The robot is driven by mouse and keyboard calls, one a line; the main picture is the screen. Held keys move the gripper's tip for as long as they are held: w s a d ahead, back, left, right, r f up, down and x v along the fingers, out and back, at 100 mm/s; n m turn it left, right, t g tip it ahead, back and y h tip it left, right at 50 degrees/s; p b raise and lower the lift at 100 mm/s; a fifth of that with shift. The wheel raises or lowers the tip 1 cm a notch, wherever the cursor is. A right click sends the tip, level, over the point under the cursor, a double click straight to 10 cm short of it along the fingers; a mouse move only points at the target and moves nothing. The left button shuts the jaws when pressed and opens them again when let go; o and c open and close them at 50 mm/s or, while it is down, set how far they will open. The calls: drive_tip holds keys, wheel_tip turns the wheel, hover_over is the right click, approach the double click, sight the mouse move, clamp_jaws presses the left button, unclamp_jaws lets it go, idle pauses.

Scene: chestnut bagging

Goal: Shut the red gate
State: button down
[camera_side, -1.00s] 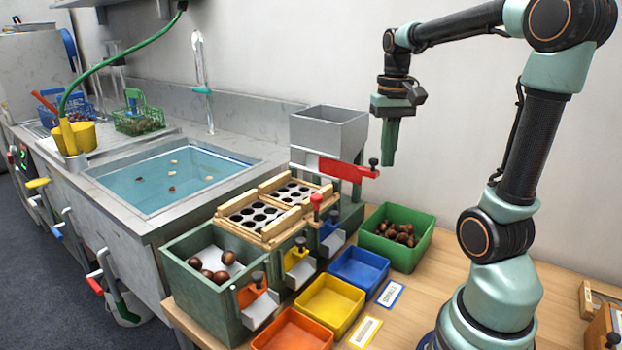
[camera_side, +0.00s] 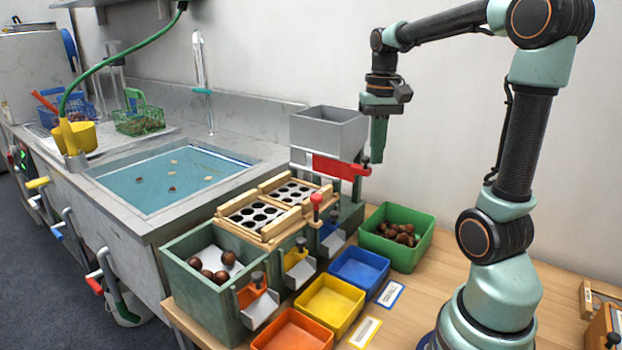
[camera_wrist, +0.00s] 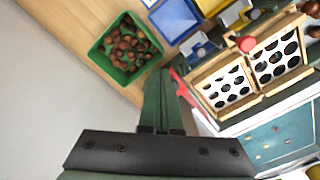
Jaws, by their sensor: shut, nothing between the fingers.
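The red gate (camera_side: 338,168) is a flat red slide with a dark knob (camera_side: 365,160) at its right end, under the grey hopper (camera_side: 328,133). The gate's right end sticks out a little past the hopper's right side. My gripper (camera_side: 377,158) points down, shut and empty, with its fingertips just right of the knob; they look to be against it. In the wrist view, my shut fingers (camera_wrist: 161,78) cover part of the gate, and a strip of red (camera_wrist: 181,86) shows to their right.
A green bin (camera_side: 420,225) of chestnuts stands on the table below and right of the gripper. The wooden sorting trays (camera_side: 272,228) with a red-topped knob (camera_side: 316,200) lie in front of the hopper. The air right of my gripper is clear.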

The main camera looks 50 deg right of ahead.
drive_tip(key=shift+w, duration=1.55)
wheel_tip(320, 180, up, 7)
drive_tip(key=s, duration=0.2)
drive_tip(key=a+f+n+t, duration=0.2)
drive_tip(key=a+f+n, duration=0.2)
drive_tip(key=a, duration=0.5)
drive_tip(key=s+a+f+n+t, duration=0.1)
drive_tip(key=a+f+n+t, duration=0.2)
drive_tip(key=a, duration=0.7)
drive_tip(key=shift+f+n+t, duration=0.3)
drive_tip(key=shift+f+n, duration=0.6)
drive_tip(key=shift+n, duration=0.1)
